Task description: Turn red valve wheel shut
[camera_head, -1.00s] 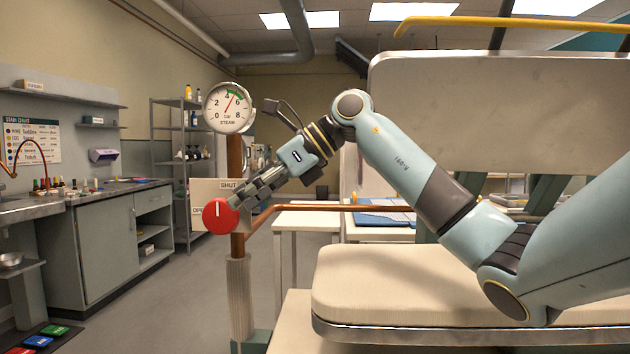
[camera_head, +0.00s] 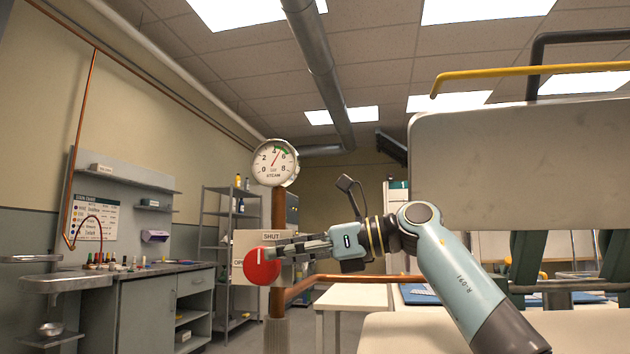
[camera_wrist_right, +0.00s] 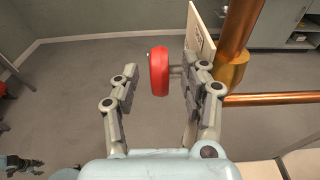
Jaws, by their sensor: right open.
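The red valve wheel (camera_head: 262,267) is on the copper steam pipe (camera_head: 278,211), with a white mark running up and down on its face. In the right wrist view the wheel (camera_wrist_right: 158,71) shows edge-on between my open fingers, beyond their tips. My right gripper (camera_head: 283,247) reaches in from the right, its fingers at the wheel's upper right side in the head view. In the right wrist view, gaps show between the wheel and both fingers of the gripper (camera_wrist_right: 158,88). A sign plate (camera_head: 245,243) behind the wheel reads SHUT and, partly hidden, OPEN.
A steam gauge (camera_head: 273,163) tops the pipe, its needle between 4 and 6. A horizontal copper pipe (camera_head: 350,279) runs right below my right gripper. A large padded press (camera_head: 530,175) stands at the right. A shelf rack and a counter (camera_head: 150,310) are at the left.

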